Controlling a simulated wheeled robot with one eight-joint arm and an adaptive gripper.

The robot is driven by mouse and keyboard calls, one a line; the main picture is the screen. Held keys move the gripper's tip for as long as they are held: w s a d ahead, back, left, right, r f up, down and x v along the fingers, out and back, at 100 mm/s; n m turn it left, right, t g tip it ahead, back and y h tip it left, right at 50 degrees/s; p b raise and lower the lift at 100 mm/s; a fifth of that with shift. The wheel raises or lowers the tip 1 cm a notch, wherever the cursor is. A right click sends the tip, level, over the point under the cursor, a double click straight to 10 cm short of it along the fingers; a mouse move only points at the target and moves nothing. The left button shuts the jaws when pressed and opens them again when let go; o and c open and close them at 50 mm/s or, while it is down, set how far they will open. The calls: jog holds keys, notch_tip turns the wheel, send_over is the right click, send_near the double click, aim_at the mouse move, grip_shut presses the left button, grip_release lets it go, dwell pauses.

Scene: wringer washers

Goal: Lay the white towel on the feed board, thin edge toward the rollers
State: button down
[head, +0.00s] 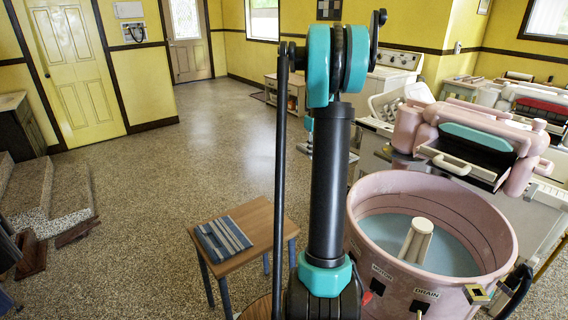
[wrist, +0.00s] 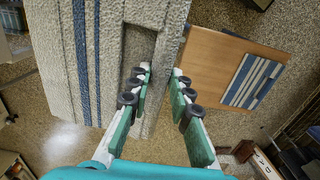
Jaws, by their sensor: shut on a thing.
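A whitish towel (wrist: 60,60) with blue stripes fills the upper left of the wrist view, close to the camera. My gripper (wrist: 162,70) is shut on its right edge, with the thin edge between the fingertips. The held towel does not show in the head view, where my arm stands in the middle. The pink wringer (head: 407,128) sits above the pink tub at the right. It has a teal roller (head: 478,137) and a pale board with a handle slot (head: 449,162) on its near side, which looks like the feed board.
A wooden stool (head: 262,221) stands left of the pink tub (head: 365,205). A second striped towel (head: 222,239) lies flat on it. Steps (head: 40,195) are at the left edge. Other washers crowd the back right. The speckled floor (head: 160,165) at left and middle is open.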

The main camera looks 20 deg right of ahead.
jog(key=s+d+r, duration=0.5)
jog(key=s+d, duration=0.5)
jog(key=d, duration=0.2)
jog(key=s+d+r, duration=0.6)
jog(key=s+d, duration=0.4)
jog(key=d, duration=0.2)
jog(key=s+d+r, duration=0.5)
jog(key=s+d, duration=0.5)
jog(key=d, duration=0.2)
jog(key=shift+s+d+r, duration=0.25)
jog(key=shift+s+d, duration=0.1)
jog(key=shift+s, duration=0.05)
jog(key=shift+f, duration=4)
jog(key=shift+w+d+f, duration=0.1)
jog(key=shift+w+d, duration=0.4)
jog(key=shift+d, duration=1)
jog(key=shift+w+d+r, duration=0.1)
jog(key=shift+w+d, duration=0.35)
jog(key=shift+d, duration=1)
jog(key=shift+w+d+f, duration=0.1)
jog(key=shift+w+d, duration=0.4)
jog(key=shift+d, duration=1)
jog(key=shift+f, duration=0.6)
jog(key=c, duration=1.3)
grip_release()
